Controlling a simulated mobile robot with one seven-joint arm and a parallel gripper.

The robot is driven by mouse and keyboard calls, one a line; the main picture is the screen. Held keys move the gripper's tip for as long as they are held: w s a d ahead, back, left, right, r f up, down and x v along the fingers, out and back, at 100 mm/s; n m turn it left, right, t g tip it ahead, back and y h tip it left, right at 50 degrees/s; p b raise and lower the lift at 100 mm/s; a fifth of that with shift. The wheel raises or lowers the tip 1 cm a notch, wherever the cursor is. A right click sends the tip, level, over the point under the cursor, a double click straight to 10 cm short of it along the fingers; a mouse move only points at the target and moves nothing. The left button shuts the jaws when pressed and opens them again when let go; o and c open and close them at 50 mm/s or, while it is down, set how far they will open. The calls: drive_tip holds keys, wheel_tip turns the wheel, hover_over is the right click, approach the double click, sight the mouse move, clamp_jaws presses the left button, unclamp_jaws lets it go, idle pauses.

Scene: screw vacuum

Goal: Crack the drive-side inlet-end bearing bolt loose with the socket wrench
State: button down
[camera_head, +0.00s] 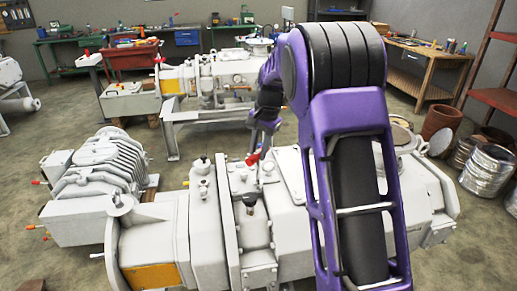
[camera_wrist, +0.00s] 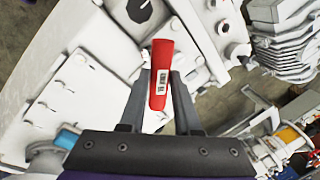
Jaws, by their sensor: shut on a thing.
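My gripper (camera_wrist: 160,76) is shut on a red-handled tool (camera_wrist: 161,62) with a barcode label, seemingly the socket wrench. Only the handle shows clearly; I cannot see its socket end. In the head view my gripper (camera_head: 259,145) hangs above the middle of the white screw vacuum pump (camera_head: 212,235), with the red handle (camera_head: 252,158) at its tip. In the wrist view the white pump housing (camera_wrist: 95,75) lies below, with several small bolt heads on a flat cover. I cannot tell which is the drive-side inlet-end bearing bolt, or whether the tool touches one.
A ribbed white machine (camera_head: 105,175) stands to the left of the pump. Another white pump assembly (camera_head: 215,75) stands behind on a frame. A wooden workbench (camera_head: 430,62) and silver ducting (camera_head: 490,170) are at the right. Open floor lies between the machines.

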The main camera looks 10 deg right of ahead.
drive_tip(key=shift+f+b, duration=0.35)
drive_tip(key=shift+f, duration=0.35)
drive_tip(key=shift+r, duration=0.1)
idle(0.4)
drive_tip(key=shift+n+p, duration=0.55)
drive_tip(key=shift+n, duration=0.85)
drive_tip(key=shift+r+p, duration=0.75)
drive_tip(key=shift+r, duration=1.75)
drive_tip(key=shift+s, duration=0.1)
